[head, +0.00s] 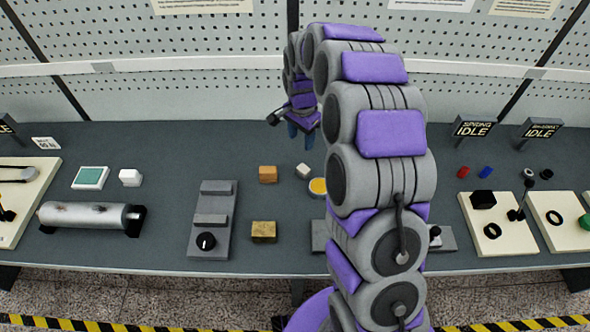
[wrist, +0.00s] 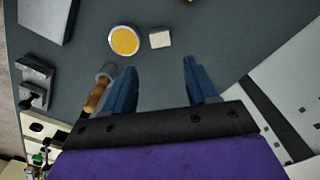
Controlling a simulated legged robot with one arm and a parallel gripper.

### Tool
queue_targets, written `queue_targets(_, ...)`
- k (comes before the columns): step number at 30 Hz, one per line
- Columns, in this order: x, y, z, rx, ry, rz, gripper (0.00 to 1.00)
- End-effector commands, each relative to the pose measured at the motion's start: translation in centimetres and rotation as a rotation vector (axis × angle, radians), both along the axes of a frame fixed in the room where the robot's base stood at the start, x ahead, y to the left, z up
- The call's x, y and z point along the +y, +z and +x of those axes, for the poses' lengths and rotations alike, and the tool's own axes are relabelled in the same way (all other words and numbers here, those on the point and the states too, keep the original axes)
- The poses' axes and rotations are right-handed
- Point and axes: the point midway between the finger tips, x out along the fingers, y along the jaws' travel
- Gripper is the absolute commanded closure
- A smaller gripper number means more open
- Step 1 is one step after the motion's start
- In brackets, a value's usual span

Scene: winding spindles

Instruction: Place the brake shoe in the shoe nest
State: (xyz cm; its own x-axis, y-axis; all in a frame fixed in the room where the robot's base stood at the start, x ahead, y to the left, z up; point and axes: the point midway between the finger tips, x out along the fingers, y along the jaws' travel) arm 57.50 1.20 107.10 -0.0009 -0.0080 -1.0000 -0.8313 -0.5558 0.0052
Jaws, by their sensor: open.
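No part is labelled as the brake shoe or the shoe nest, and I cannot tell for certain which they are. Small blocks on the bench are an orange-brown one (head: 268,174), a brass-coloured one (head: 264,232), a white cube (head: 130,177) and a pale block (head: 303,171), also in the wrist view (wrist: 160,39). A grey fixture (head: 212,218) with raised ledges and a black knob stands left of centre. My gripper (head: 302,127) is near the bench's back edge; in the wrist view its blue fingers (wrist: 160,68) are apart with nothing between them.
A yellow-topped round tin (wrist: 123,41) sits beside the pale block. A wooden-handled tool (wrist: 97,93) lies near one finger. A metal roller (head: 88,215) and teal pad (head: 90,178) are at left, spindle boards (head: 515,238) at right. The pegboard (head: 200,50) stands behind; my arm hides mid-bench.

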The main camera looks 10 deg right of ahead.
Motion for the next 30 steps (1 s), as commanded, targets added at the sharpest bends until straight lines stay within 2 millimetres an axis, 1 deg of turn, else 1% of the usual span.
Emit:
queue_targets(1, -0.2, -1.0, 0.0, 0.004, -0.001, 0.002, 0.43)
queue_targets(6, -0.5, -4.4, 0.0, 0.004, 0.001, 0.004, 0.43)
queue_targets(13, 0.0, -8.9, 0.0, 0.005, 0.001, -0.001, 0.43)
queue_targets(16, 0.2, -10.2, 0.1, 0.001, 0.001, -0.003, 0.43)
queue_targets(23, 0.0, -11.5, 0.3, -0.002, 0.003, -0.002, 0.43)
queue_targets(30, -0.6, -15.0, 0.5, 0.003, 0.001, 0.001, 0.43)
